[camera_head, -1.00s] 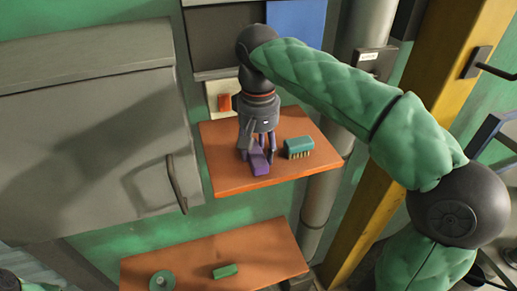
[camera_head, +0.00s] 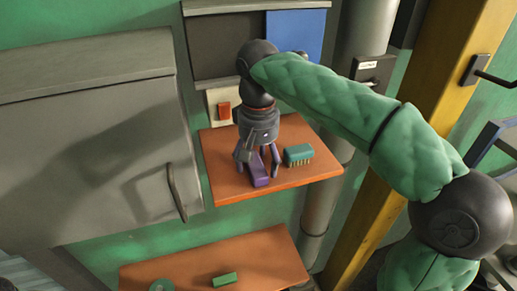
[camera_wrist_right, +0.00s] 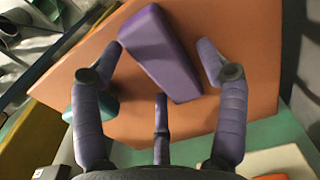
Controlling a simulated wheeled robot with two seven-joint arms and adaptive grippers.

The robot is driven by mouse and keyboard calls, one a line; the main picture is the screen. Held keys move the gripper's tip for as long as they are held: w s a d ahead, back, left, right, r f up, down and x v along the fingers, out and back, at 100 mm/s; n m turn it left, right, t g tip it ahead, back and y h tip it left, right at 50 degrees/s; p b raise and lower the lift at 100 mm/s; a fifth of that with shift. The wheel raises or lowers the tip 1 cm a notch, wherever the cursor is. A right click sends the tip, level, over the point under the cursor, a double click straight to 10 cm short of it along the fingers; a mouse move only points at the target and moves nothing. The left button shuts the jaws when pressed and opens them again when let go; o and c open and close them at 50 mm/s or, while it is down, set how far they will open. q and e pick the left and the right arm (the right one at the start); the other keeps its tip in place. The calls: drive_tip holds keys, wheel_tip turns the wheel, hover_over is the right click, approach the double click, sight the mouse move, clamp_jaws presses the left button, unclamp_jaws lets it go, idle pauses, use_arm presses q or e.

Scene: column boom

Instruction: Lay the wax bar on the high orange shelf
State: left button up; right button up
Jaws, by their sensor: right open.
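The purple wax bar (camera_head: 260,172) lies on the high orange shelf (camera_head: 230,188), near its front middle. My right gripper (camera_head: 261,158) points down over the bar, with its fingers open around it. In the right wrist view the bar (camera_wrist_right: 160,55) lies flat on the orange surface (camera_wrist_right: 250,60). The open fingers (camera_wrist_right: 160,62) stand around it, with gaps at the sides. My left gripper is not in view.
A teal brush (camera_head: 298,153) with yellow bristles stands close to the right of the gripper. A lower orange shelf (camera_head: 262,252) holds a green block (camera_head: 224,279) and a green ring (camera_head: 161,286). A grey cabinet (camera_head: 90,140) is at left, a yellow post (camera_head: 425,120) at right.

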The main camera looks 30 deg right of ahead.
sight(258, 162)
wheel_tip(258, 162, up, 12)
idle(0.5)
idle(0.5)
